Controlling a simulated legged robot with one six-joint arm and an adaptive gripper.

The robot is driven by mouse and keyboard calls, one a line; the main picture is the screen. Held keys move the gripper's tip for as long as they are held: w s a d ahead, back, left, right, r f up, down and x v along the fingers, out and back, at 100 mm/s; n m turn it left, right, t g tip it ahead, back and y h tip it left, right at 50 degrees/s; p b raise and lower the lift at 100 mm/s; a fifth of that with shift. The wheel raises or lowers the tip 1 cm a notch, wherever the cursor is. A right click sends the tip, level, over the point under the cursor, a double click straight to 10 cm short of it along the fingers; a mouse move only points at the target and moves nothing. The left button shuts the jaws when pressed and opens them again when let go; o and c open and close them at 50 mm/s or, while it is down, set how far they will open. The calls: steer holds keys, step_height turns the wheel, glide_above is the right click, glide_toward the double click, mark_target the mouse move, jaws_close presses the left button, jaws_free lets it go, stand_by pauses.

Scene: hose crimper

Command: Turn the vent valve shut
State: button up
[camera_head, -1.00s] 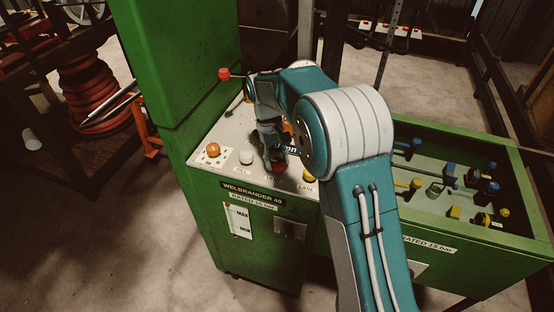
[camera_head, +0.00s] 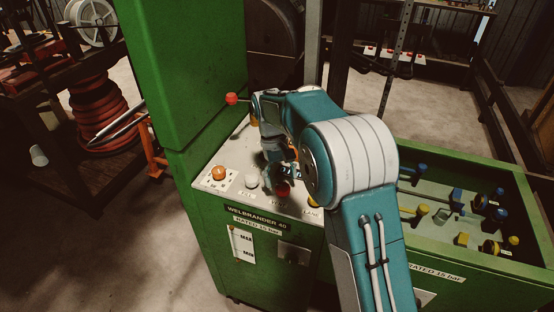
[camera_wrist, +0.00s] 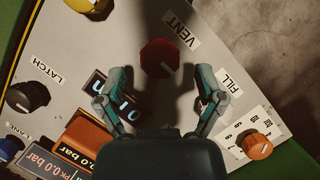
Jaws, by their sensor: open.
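The vent valve is a red round knob (camera_wrist: 160,57) beside a VENT label (camera_wrist: 180,30) on the light grey panel in the wrist view. In the head view the red knob (camera_head: 283,188) sits near the panel's front edge. My gripper (camera_wrist: 162,80) is open and empty, one finger on each side of the view, with the knob showing in the gap just ahead of the fingertips. In the head view my gripper (camera_head: 280,160) hangs just above and behind the knob. Contact with the knob is not visible. The marking on the knob is too dark to read.
An orange knob (camera_wrist: 257,145) and a white knob (camera_head: 251,181) lie left of the vent knob in the head view. A black knob (camera_wrist: 28,97) marks LATCH. A red-balled lever (camera_head: 232,99) rises behind. A green cabinet (camera_head: 180,75) walls the left; a green bin (camera_head: 440,277) stands right.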

steer(key=v, duration=1)
steer(key=shift+a, duration=0.15)
